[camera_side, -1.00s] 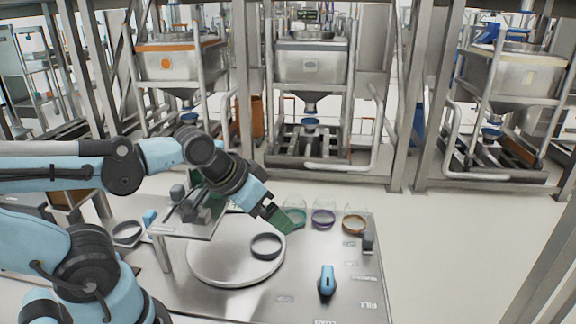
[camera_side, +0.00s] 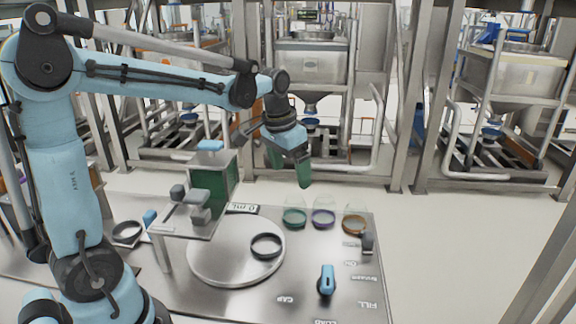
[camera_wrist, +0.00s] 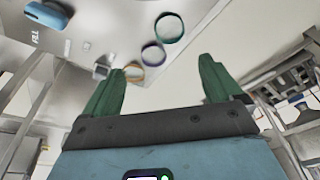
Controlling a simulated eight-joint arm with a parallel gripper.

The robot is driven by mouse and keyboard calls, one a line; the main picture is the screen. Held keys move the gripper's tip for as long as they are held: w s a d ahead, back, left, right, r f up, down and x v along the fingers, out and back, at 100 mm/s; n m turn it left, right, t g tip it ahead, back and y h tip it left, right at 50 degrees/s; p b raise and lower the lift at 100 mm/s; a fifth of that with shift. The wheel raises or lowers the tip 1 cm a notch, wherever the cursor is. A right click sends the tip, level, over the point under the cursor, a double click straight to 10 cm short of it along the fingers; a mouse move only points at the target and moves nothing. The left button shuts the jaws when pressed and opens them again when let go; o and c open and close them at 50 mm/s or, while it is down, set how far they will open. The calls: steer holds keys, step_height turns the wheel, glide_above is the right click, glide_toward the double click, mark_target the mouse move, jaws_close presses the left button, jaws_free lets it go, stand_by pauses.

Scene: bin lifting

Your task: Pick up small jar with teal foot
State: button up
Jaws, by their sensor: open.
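The small jar with teal foot (camera_side: 294,217) stands upright on the metal table, leftmost in a row of three clear jars. Its teal ring shows near the top middle of the wrist view (camera_wrist: 169,27). My gripper (camera_side: 289,172) hangs in the air above the jars, fingers pointing down. Its two green fingers are apart with nothing between them. They also show in the wrist view (camera_wrist: 160,72), with the teal jar farther off beyond them.
A jar with purple foot (camera_side: 323,218) and one with orange foot (camera_side: 354,224) stand to the right of the teal one. A round white turntable (camera_side: 215,268) carries a dark ring (camera_side: 266,246). A green-panelled stand (camera_side: 212,190) rises at left. A blue handle (camera_side: 326,280) stands in front.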

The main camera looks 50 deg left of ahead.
mark_target(294, 198)
steer(key=shift+w+a+f+g, duration=0.5)
steer(key=shift+w+a+f, duration=0.45)
steer(key=shift+w+a, duration=0.3)
steer(key=f, duration=0.8)
steer(key=w+f, duration=0.1)
steer(key=f, duration=0.2)
steer(key=shift+d+f, duration=0.1)
steer(key=shift+f, duration=0.3)
steer(key=c, duration=1.1)
steer(key=shift+r, duration=0.1)
steer(key=shift+c, duration=0.2)
